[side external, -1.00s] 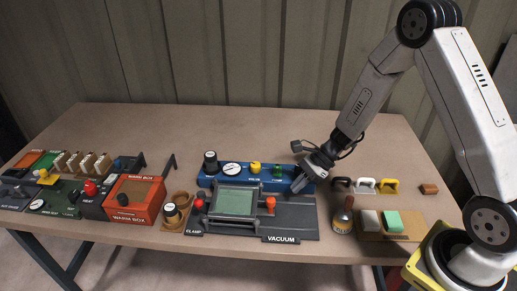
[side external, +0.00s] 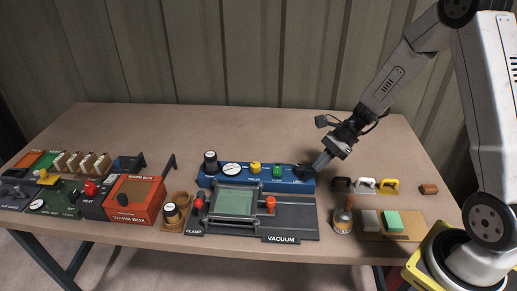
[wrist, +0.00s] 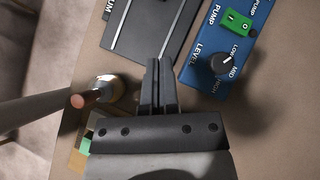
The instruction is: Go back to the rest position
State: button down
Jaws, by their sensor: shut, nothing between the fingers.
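My gripper (side external: 319,166) is shut and empty. In the side view it hangs above the right end of the blue pump panel (side external: 225,182), tilted down to the left. In the wrist view the gripper (wrist: 158,65) has its two dark fingers together, with nothing between them. The panel's black level knob (wrist: 221,64) and green pump switch (wrist: 236,22) lie to the right of the fingers in that view. The fingers look apart from the knob.
The vacuum plate (side external: 290,217) lies in front of the panel. A wooden-handled pot (side external: 343,222), a tray with a green block (side external: 393,222) and several handled tools (side external: 364,186) stand at the right. A red warm box (side external: 134,200) is at the left. The table's back is clear.

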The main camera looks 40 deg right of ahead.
jog(key=s+a+r+n+h, duration=0.2)
jog(key=s+n+h, duration=0.2)
jog(key=n, duration=0.6)
jog(key=s+a+r+n+h, duration=0.2)
jog(key=s+a+n+h, duration=0.1)
jog(key=n, duration=0.8)
jog(key=shift+s+a+r+h, duration=0.15)
jog(key=shift+s+h, duration=0.35)
jog(key=shift+s, duration=0.65)
jog(key=shift+w, duration=0.1)
